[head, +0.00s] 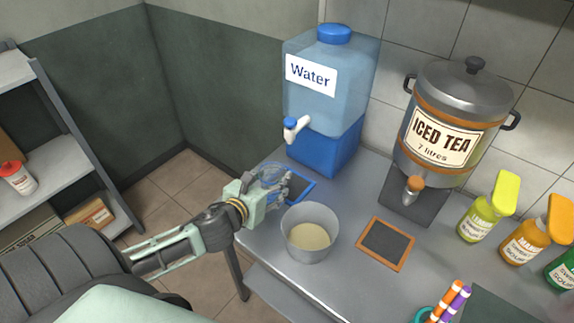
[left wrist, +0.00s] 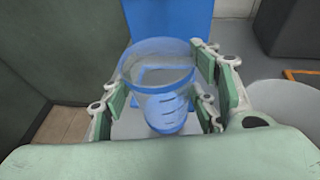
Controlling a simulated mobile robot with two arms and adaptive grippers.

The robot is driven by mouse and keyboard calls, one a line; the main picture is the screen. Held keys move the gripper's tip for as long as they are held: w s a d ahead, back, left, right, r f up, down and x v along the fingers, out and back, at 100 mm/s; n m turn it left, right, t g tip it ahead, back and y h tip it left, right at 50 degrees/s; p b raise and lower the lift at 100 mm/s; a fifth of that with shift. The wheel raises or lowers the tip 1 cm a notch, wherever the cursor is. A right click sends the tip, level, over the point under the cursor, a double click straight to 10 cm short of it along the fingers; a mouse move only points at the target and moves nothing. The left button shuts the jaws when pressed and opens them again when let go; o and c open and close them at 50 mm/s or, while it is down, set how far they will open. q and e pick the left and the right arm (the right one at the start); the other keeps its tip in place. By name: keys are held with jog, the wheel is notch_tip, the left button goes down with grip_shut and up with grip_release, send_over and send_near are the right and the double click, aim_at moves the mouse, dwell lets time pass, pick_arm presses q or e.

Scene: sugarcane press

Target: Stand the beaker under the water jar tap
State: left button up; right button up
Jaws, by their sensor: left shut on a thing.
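The water jar (head: 330,85) is a clear blue container on a blue stand (head: 328,147), with a white tap (head: 296,130) with a blue knob on its front left. A blue-framed mat (head: 305,190) lies on the counter below the tap. My left gripper (head: 274,188) is shut on the clear, bluish beaker (left wrist: 160,75), which is upright with graduation marks. In the left wrist view, the beaker stands between both fingers with the mat's blue frame visible through and behind it. I cannot tell if its base touches the counter. My right gripper is out of view.
A grey pot (head: 309,232) with pale contents stands close to the right of my left gripper. An iced tea urn (head: 452,130), an orange-framed mat (head: 385,243) and sauce bottles (head: 485,210) are further right. A shelf (head: 60,150) stands at the left.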

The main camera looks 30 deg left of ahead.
pick_arm(q)
jog(key=p+x, duration=0.2)
jog(key=x, duration=0.8)
jog(key=shift+w, duration=0.15)
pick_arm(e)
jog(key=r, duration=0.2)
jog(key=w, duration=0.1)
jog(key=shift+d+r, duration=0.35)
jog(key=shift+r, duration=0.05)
pick_arm(q)
jog(key=shift+a+f, duration=0.1)
jog(key=o, duration=0.9)
jog(key=shift+f, duration=0.1)
jog(key=shift+c, duration=0.2)
jog(key=o, duration=0.5)
jog(key=shift+c, duration=0.2)
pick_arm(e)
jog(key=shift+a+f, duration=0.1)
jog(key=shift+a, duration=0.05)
